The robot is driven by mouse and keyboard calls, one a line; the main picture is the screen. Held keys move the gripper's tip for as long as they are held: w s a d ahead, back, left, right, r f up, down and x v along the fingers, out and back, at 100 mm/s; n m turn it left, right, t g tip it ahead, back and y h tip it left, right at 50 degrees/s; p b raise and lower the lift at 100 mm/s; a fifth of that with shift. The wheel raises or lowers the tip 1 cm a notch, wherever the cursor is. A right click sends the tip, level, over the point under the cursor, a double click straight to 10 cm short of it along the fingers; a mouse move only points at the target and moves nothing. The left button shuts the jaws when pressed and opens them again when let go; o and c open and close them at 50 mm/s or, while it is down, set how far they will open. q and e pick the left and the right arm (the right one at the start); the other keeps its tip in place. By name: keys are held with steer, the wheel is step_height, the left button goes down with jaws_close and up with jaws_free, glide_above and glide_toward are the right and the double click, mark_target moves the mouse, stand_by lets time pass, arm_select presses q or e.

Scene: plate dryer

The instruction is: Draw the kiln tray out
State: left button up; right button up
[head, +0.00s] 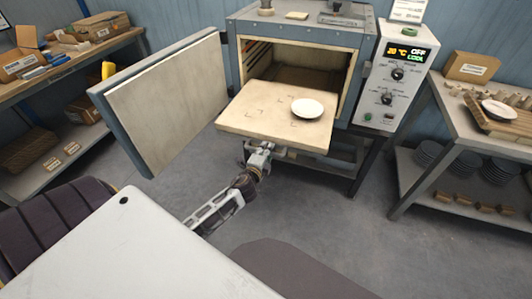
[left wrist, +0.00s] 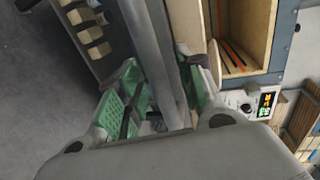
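The kiln tray (head: 255,112), a pale flat slab, sticks well out of the open front of the kiln (head: 372,30). A white plate (head: 307,108) lies on the tray near its right side. My left gripper (head: 258,150) is at the tray's front edge, just below it. In the left wrist view the green-padded fingers of this gripper (left wrist: 158,88) sit on both sides of a grey bar (left wrist: 150,45), the tray's handle, and appear shut on it. The tray's rear part is inside the kiln chamber. My right gripper is not in view.
The kiln door (head: 170,100) stands wide open on the left. The control panel (head: 395,80) is on the kiln's right. A shelf bench (head: 75,60) with boxes stands at left, and a table (head: 460,120) with plates at right. Floor in front is clear.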

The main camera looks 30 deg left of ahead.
arm_select(q)
steer(key=v, duration=1.2)
stand_by(0.7)
steer(key=shift+a, duration=0.1)
stand_by(0.6)
